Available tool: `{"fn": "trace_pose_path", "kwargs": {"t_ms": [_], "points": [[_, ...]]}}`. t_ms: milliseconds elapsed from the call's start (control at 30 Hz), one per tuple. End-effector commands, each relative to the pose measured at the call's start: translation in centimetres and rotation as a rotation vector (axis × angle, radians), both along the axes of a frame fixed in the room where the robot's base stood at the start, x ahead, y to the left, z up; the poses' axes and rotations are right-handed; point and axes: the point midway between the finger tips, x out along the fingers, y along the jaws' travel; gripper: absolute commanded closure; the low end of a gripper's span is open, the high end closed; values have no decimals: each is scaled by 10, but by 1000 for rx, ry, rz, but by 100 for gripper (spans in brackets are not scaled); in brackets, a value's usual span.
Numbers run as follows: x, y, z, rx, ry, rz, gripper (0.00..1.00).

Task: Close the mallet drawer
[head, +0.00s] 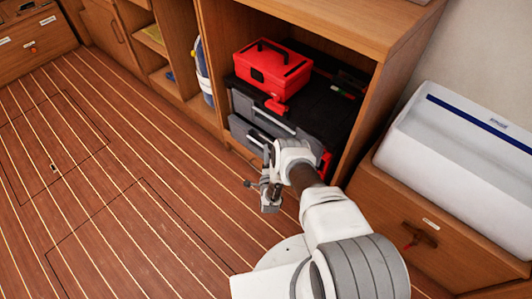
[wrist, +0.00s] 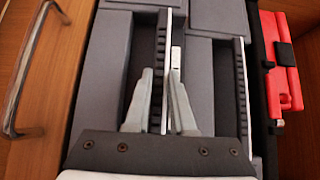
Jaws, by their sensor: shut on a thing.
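A dark tool chest with grey drawer fronts (head: 262,121) stands in the wooden cabinet bay. Its upper front has a pale bar handle (head: 271,122). My gripper (head: 266,186) is low in front of the chest, and my arm hides part of its lower right. In the wrist view, my gripper's fingers (wrist: 166,105) are closed on a narrow ribbed bar with a pale edge (wrist: 160,70) on the grey fronts. I take this bar for a drawer handle. I cannot read a label naming the mallet drawer, nor tell how far the held drawer stands out.
A red toolbox (head: 272,68) sits on the chest. A red latch (wrist: 280,65) is at the chest's side. A wooden front with a metal handle (wrist: 22,85) lies left in the wrist view. A white case (head: 460,150) stands at right. The plank floor (head: 110,190) at left is clear.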

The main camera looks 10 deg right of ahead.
Motion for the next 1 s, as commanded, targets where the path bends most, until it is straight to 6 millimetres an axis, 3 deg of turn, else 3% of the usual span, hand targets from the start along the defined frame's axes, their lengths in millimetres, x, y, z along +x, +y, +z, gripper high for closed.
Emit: {"fn": "trace_pose_path", "kwargs": {"t_ms": [367,667,967,1000], "points": [[1,-1,1,0,-2,0,100],[27,-35,1,1,-3,-1,100],[29,-39,1,0,-2,0,100],[29,-39,1,0,-2,0,76]]}}
